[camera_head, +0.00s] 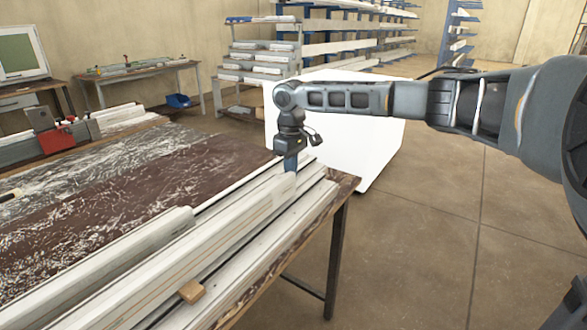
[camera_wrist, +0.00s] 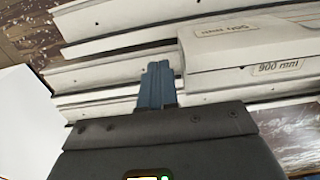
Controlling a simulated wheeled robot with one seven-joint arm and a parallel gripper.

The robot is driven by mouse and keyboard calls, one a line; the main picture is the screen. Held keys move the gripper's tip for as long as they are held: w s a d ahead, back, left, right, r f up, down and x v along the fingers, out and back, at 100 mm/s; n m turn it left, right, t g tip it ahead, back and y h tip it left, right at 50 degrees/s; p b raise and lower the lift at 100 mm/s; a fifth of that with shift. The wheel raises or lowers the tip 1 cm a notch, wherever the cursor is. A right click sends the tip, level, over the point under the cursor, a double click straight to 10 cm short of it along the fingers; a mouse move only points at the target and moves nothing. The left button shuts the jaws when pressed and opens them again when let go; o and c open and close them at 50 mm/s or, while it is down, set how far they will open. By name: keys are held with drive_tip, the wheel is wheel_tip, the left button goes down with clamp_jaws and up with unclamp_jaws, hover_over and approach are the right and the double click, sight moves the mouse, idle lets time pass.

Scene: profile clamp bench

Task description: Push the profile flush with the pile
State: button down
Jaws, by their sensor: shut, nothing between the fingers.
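A white profile (camera_head: 235,215) lies lengthwise on top of the pile along the bench's right side. In the wrist view the labelled profile (camera_wrist: 235,60), marked 900 mm, has its end face right beside my fingers. The pile's other white profiles (camera_head: 318,195) reach further toward the far bench end; their ends show at the left of the wrist view (camera_wrist: 62,80). My gripper (camera_head: 290,163) points down at the labelled profile's far end, its blue fingers (camera_wrist: 157,85) shut and empty. I cannot tell whether they touch the end face.
A small wooden block (camera_head: 192,292) lies on the near profiles. A shorter-reaching white profile (camera_head: 120,255) lies to the left. The brown bench top (camera_head: 130,185) is scuffed and mostly clear. A red clamp (camera_head: 55,138) stands at the far left. A white box (camera_head: 375,140) stands behind the bench.

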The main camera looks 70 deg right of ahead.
sight(279, 177)
drive_tip(key=shift+w+a, duration=0.25)
drive_tip(key=shift+a, duration=0.75)
drive_tip(key=shift+w+a, duration=0.2)
drive_tip(key=shift+a, duration=0.8)
drive_tip(key=shift+w+a, duration=0.2)
drive_tip(key=shift+a, duration=0.5)
drive_tip(key=shift+w+a+p, duration=0.15)
drive_tip(key=shift+a+p, duration=0.5)
drive_tip(key=shift+a, duration=0.1)
drive_tip(key=shift+d, duration=0.15)
drive_tip(key=shift+d+p, duration=0.35)
drive_tip(key=shift+d, duration=0.25)
drive_tip(key=r+p, duration=0.4)
drive_tip(key=shift+s+r, duration=0.2)
drive_tip(key=shift+r, duration=0.15)
drive_tip(key=shift+r+p, duration=0.3)
drive_tip(key=shift+r, duration=0.8)
